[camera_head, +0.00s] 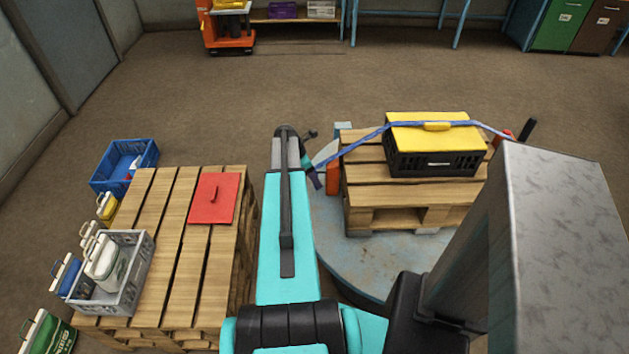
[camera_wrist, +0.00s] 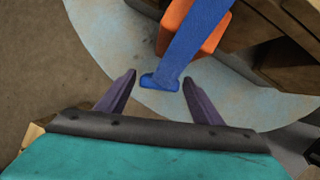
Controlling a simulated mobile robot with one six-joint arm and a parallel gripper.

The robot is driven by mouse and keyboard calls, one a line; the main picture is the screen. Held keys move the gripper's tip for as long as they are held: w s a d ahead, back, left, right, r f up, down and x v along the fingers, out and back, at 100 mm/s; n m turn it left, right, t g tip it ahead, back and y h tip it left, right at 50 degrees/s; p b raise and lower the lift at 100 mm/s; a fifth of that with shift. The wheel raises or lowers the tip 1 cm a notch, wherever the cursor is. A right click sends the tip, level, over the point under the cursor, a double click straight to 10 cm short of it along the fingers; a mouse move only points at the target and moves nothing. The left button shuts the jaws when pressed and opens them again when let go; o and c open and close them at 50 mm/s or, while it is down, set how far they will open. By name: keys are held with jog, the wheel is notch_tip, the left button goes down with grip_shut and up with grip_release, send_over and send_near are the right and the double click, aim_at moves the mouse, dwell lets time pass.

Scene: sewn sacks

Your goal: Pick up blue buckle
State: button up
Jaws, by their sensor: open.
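The blue buckle (camera_wrist: 160,83) is a small flat piece at the lower end of the blue strap (camera_wrist: 198,35) in the wrist view. It lies in the picture between the two purple fingertips of my gripper (camera_wrist: 159,77). The fingers are apart, and I see no clear contact. In the head view my gripper (camera_head: 315,177) is partly hidden by my arm, beside the pallet's left edge. There the strap (camera_head: 360,143) runs from near my gripper up over a black crate with a yellow lid (camera_head: 405,121). The buckle is too small to make out there.
The crate stands on a wooden pallet (camera_head: 362,188) on a round blue-grey turntable (camera_head: 335,240). An orange block (camera_head: 333,177) is close by the strap. Left, another pallet (camera_head: 150,215) carries a red plate (camera_head: 213,200) and a grey crate (camera_head: 140,275).

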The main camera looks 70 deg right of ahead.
jog(key=shift+x, duration=1.7)
jog(key=c, duration=1.3)
jog(key=shift+o, duration=0.2)
jog(key=shift+r, duration=0.1)
jog(key=shift+r, duration=0.45)
jog(key=shift+w+a+r, duration=0.15)
jog(key=shift+w+a, duration=0.05)
jog(key=w+a+b, duration=0.2)
jog(key=w+a, duration=0.9)
jog(key=w, duration=0.2)
jog(key=shift+a+b, duration=0.25)
jog(key=shift+b, duration=0.15)
jog(key=shift+w, duration=0.1)
